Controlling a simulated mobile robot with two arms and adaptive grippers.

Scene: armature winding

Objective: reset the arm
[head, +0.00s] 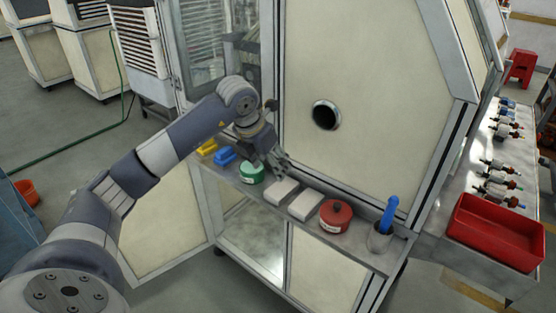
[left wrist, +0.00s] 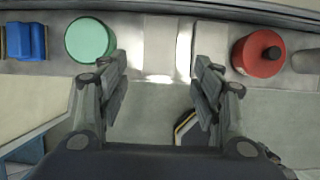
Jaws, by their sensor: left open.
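My left arm (head: 160,155) reaches in from the left to the machine's front ledge in the head view. My left gripper (head: 279,172) is near the ledge, by the green round container and the white blocks. In the left wrist view the left gripper (left wrist: 160,85) has its two fingers wide apart with nothing between them. The ledge's white blocks lie beyond the fingertips there. My right gripper is in neither view.
The ledge (head: 357,249) holds yellow and blue blocks (head: 224,155), a green container (head: 251,173), white blocks (head: 305,205), a red container (head: 335,215) and a cup with a blue handle (head: 388,215). A red tray (head: 497,232) and several armatures (head: 500,168) are on the right-hand table.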

